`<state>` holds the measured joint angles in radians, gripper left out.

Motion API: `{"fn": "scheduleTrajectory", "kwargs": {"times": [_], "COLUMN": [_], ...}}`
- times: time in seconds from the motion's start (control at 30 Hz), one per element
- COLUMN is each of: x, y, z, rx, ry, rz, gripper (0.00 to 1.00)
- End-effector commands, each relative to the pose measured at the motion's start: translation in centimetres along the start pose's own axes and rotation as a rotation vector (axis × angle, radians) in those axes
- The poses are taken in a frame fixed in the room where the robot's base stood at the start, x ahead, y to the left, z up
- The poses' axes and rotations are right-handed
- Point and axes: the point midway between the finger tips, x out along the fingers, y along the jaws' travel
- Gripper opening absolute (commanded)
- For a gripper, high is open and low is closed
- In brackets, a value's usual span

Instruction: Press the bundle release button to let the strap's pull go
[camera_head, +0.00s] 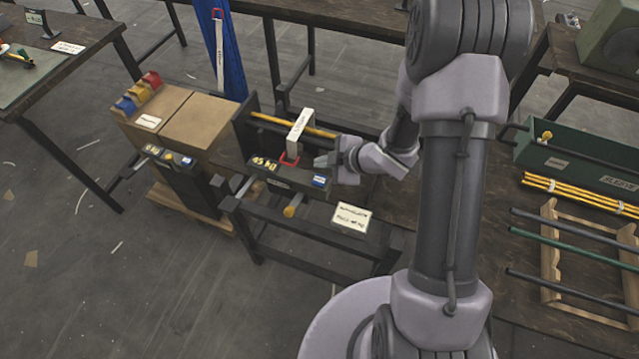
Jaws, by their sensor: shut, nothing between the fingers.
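My gripper (320,161) is at mid-picture, just right of a short white strap (300,130) with a red loop (289,159) at its lower end. Its small fingers are shut and empty, and point left over a dark bench fixture (288,178). The fixture carries a yellow "45 kg" marking and a small blue patch (319,181) at its right end. I cannot make out which part is the bundle release button, nor whether the gripper touches anything.
A dark unit (180,183) with another kg marking stands left, beside cardboard boxes (202,121). A white label plate (351,217) sits front right of the fixture. At right are a green bin (575,160), yellow rods (580,195) and a wooden rack (549,262). Floor at lower left is mostly clear.

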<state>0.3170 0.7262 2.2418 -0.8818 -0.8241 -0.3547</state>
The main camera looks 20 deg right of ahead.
Motion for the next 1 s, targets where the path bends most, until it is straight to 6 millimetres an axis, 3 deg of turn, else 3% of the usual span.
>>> {"fn": "scheduleTrajectory", "kwargs": {"times": [0.1,0.3,1.0], "x": [1.7,3.1,3.1], "y": [-1.2,-2.2,-2.2], "z": [1.3,2.3,2.2], "rx": [0.001,0.002,0.001], "ry": [0.000,-0.001,0.000], "rz": [0.000,0.001,0.001], "gripper": [0.00,0.00,0.00]}}
